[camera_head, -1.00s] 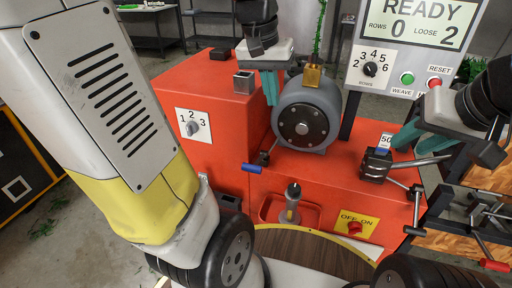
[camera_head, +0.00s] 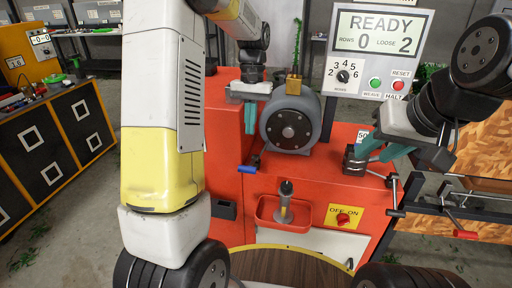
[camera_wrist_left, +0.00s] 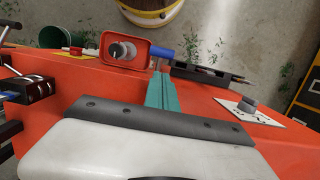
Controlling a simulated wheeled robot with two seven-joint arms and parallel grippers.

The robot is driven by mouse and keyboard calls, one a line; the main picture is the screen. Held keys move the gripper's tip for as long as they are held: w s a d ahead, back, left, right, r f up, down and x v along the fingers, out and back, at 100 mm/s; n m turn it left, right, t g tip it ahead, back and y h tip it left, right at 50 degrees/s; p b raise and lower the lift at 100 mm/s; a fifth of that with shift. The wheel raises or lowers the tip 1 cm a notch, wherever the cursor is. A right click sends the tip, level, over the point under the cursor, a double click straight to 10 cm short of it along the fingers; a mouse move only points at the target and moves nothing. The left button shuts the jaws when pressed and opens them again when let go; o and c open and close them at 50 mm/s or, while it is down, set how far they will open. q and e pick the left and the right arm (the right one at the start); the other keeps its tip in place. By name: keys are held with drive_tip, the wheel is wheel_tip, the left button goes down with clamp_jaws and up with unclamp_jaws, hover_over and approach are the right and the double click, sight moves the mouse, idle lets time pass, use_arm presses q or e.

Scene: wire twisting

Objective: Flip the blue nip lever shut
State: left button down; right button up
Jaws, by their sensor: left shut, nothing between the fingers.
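The blue lever handle (camera_head: 248,168) sticks out at the front of the red machine (camera_head: 222,150), left of the grey motor. It also shows in the left wrist view (camera_wrist_left: 163,45), just beyond my left fingertips. My left gripper (camera_head: 250,130) is shut and empty, pointing down above the handle, with a visible gap in the head view. Its teal fingers (camera_wrist_left: 159,78) lie together. My right gripper (camera_head: 374,155) is beside the black clamp block (camera_head: 354,160) at the right; whether its fingers are apart is unclear.
The grey motor (camera_head: 290,128) stands right of my left gripper. A red tray with a grey spindle (camera_head: 285,203) and an OFF-ON switch (camera_head: 344,217) are on the front. A display panel (camera_head: 378,48) rises behind. A dark cabinet (camera_head: 50,150) stands left.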

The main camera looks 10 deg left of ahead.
sight(249, 165)
use_arm(q)
drive_tip(key=f, duration=0.3)
drive_tip(key=s+f, duration=0.1)
drive_tip(key=f, duration=0.2)
drive_tip(key=s+f, duration=0.1)
drive_tip(key=f, duration=0.3)
idle(0.3)
